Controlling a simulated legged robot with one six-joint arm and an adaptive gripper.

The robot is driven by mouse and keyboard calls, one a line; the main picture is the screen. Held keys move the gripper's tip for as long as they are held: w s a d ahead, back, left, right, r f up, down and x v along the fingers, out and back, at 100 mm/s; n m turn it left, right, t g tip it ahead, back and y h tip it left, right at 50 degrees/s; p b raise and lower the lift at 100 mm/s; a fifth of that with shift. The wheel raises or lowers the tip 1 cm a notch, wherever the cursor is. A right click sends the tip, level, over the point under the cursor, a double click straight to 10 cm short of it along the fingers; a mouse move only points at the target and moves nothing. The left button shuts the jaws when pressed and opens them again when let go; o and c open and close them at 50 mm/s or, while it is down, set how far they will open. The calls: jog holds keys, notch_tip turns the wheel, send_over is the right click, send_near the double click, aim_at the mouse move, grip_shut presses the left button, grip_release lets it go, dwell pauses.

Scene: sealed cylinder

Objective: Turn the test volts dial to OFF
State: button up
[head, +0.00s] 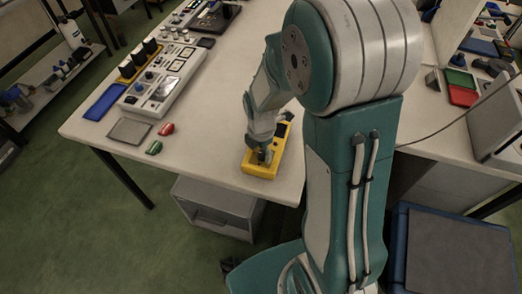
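A yellow handheld tester (258,171) lies on the pale bench top near its front edge, in the middle of the head view. My arm reaches over the bench and bends down onto it. My gripper (263,155) points down at the tester's near half, at or just above its face. The fingers are small and dark here, so I cannot tell whether they are open, shut or touching a dial. The test volts dial and its markings cannot be made out; my gripper covers part of the tester's face.
Left on the bench are a red piece (166,129), a green piece (154,148), a grey plate (129,131), a blue tray (104,102) and a white panel (160,82). A grey drawer unit (215,208) stands below. The bench left of the tester is clear.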

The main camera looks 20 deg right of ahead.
aim_at(261, 152)
notch_tip(261, 152, up, 12)
dwell(0.6)
dwell(0.4)
jog(key=s+r+m+t, duration=0.5)
jog(key=s+r+m, duration=0.6)
jog(key=m, duration=1.1)
jog(key=shift+s+r+t, duration=0.25)
jog(key=shift+s+t, duration=0.05)
jog(key=shift+s, duration=1.4)
jog(key=shift+d, duration=0.1)
